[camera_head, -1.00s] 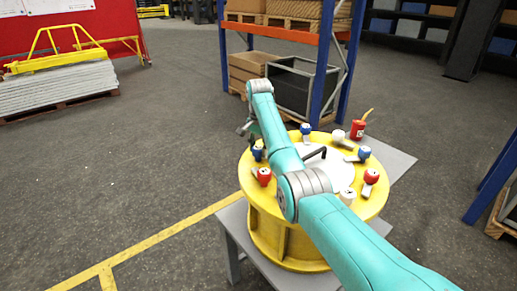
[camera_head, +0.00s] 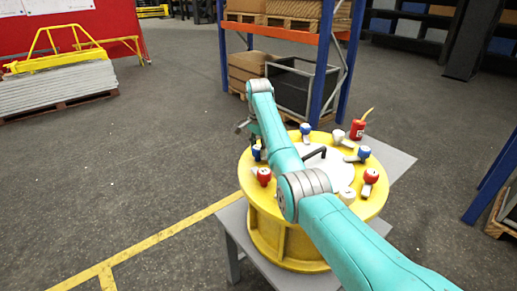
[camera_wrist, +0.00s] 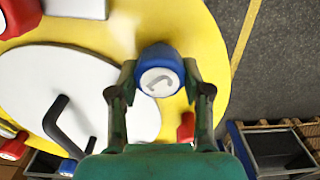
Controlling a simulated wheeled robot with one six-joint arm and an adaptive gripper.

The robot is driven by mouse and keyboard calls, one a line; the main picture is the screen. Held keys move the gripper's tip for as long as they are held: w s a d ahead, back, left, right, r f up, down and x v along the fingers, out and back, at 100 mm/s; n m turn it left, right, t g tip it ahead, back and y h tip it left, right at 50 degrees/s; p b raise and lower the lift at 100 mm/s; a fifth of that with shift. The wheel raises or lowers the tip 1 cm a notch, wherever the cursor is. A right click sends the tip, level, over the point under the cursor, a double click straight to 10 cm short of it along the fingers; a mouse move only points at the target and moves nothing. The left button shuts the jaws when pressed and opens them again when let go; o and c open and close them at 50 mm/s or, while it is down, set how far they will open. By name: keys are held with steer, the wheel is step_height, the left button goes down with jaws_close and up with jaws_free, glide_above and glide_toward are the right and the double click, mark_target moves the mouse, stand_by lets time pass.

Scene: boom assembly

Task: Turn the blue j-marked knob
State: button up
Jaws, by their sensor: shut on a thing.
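The blue knob (camera_wrist: 158,82) with a grey J-like mark on its white cap stands near the rim of the yellow round drum in the wrist view. My gripper (camera_wrist: 160,70) has one finger on each side of it and is shut on it. In the head view the blue knob at the drum's left (camera_head: 257,153) shows beside my arm; its mark cannot be read there. The gripper's contact with it is not clear from that view.
The yellow drum (camera_head: 262,226) stands on a grey table (camera_head: 232,222). Several other red, blue and white knobs ring its white top. A black bent handle (camera_head: 315,153) rises from the middle. A red can (camera_head: 357,130) stands behind. Open floor lies to the left.

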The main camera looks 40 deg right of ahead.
mark_target(258, 147)
steer(key=o, duration=1.2)
steer(key=shift+c, duration=0.2)
steer(key=shift+r, duration=3.75)
